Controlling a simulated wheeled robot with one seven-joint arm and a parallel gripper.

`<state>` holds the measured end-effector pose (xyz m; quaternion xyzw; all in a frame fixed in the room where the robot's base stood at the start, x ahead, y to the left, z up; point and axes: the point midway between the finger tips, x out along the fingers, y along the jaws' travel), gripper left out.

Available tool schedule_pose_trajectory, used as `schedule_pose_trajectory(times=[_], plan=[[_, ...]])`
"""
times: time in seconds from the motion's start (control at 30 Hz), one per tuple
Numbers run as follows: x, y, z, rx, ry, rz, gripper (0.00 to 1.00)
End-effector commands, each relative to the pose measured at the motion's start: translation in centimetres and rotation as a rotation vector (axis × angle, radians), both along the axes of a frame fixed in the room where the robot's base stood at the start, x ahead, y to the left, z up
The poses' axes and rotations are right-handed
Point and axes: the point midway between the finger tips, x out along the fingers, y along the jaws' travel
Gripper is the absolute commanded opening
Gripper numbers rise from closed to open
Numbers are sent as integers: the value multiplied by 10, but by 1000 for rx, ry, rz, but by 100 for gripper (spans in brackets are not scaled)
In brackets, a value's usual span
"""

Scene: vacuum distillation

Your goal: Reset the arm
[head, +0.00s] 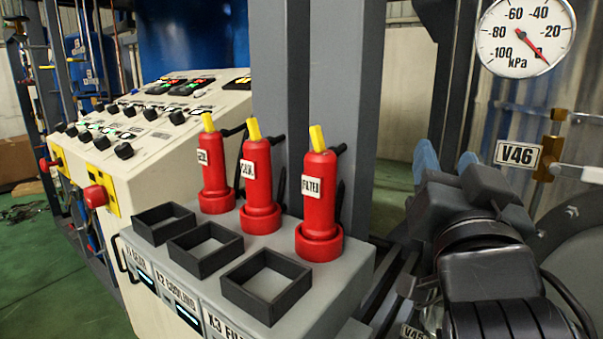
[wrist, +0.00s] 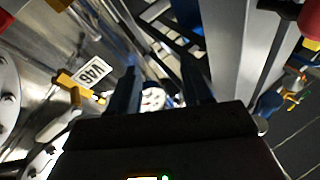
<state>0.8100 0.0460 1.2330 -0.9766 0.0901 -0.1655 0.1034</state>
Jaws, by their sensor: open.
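My arm (head: 500,290) reaches up from the lower right of the head view. My gripper (head: 447,160) is at its far end, with two bluish fingers apart and nothing visible between them. In the wrist view my gripper (wrist: 162,80) also shows two dark fingers spread with a gap. It is right of the three red handles and below the pressure gauge (head: 527,37). It appears apart from the V46 valve (head: 553,150), which has a brass body and a white tag (head: 518,154).
Three red handles with yellow tips (head: 215,172) (head: 258,187) (head: 319,202) stand on a grey box (head: 345,283) beside black square frames (head: 267,284). A control panel (head: 150,130) with knobs is at left. Grey posts (head: 340,100) rise behind.

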Motion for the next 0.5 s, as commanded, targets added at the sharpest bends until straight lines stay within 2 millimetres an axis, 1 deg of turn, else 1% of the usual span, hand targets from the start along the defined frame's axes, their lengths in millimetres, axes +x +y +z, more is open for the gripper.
schedule_pose_trajectory(times=[0.03,0.1,0.27,0.3,0.37,0.4,0.47,0.5], plan=[[-5,-3,-24,-42,33,12,49],[-13,-5,-52,-91,68,34,49],[-40,-10,-111,-183,146,88,49],[-48,-12,-126,-201,165,100,49],[-62,-15,-146,-226,194,120,49],[-71,-17,-160,-240,214,133,49],[-87,-19,-179,-259,241,153,49],[-98,-21,-190,-269,260,164,49]])
